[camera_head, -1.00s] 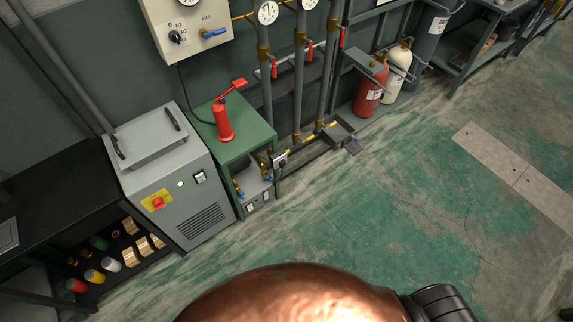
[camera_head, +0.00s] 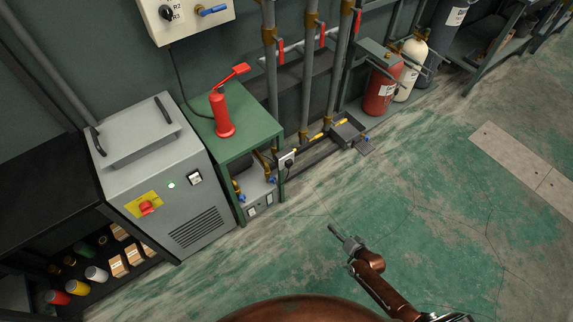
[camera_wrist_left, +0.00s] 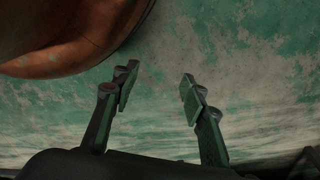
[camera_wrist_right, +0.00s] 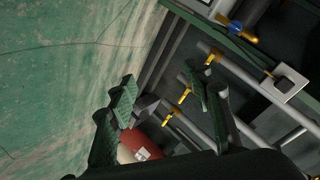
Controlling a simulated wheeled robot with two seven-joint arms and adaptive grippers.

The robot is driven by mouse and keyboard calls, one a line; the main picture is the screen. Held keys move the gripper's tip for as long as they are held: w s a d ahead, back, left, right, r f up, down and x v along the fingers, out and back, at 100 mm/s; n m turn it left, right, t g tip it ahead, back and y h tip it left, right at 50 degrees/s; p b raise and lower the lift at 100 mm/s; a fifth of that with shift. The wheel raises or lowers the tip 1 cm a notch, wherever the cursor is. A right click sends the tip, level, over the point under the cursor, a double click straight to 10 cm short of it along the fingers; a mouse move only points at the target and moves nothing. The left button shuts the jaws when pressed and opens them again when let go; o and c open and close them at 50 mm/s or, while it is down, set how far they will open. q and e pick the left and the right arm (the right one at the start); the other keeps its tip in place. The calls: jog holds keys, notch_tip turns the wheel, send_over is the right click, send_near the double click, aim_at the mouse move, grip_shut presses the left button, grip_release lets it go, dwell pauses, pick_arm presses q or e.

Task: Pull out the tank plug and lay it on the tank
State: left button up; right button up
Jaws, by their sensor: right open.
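A small light socket plate (camera_head: 286,158) with a dark plug-like piece (camera_head: 288,169) on its lower part sits low by the green stand's right front leg. I cannot tell for sure that this is the tank plug. A similar plate (camera_wrist_right: 290,83) shows at the right of the right wrist view. A grey box (camera_head: 259,192) with blue-handled valves sits under the green stand. My right gripper (camera_head: 345,240) is open and empty over the floor, apart from the plate and to its lower right. My left gripper (camera_wrist_left: 158,85) is open and empty, seen only in the left wrist view.
A red pump-like tool (camera_head: 223,114) stands on the green stand (camera_head: 254,131). A grey cabinet (camera_head: 155,160) is left of it. Vertical pipes (camera_head: 312,75) rise behind. Red (camera_head: 380,88) and white (camera_head: 409,68) cylinders stand farther right. The green floor (camera_head: 430,200) is clear.

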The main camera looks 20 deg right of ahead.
jog(key=w+a+r+m+t+y+b, duration=0.1)
jog(key=w+a+r+m+t+b, duration=0.2)
jog(key=w, duration=0.4)
jog(key=w+a+r+m+y+b, duration=0.1)
jog(key=w+a+r+b, duration=0.15)
jog(key=w+r, duration=0.35)
pick_arm(q)
jog(key=w+r+b, duration=0.2)
jog(key=r, duration=0.4)
jog(key=w+d+r+b, duration=0.1)
jog(key=w+r+b, duration=0.1)
jog(key=r, duration=0.4)
jog(key=shift+d+r+h, duration=0.25)
jog(key=shift+r+h, duration=0.05)
pick_arm(e)
jog(key=m+t+y, duration=0.2)
jog(key=m+t, duration=0.1)
send_near(290, 165)
jog(key=shift+d, duration=0.1)
jog(key=shift+w, duration=0.2)
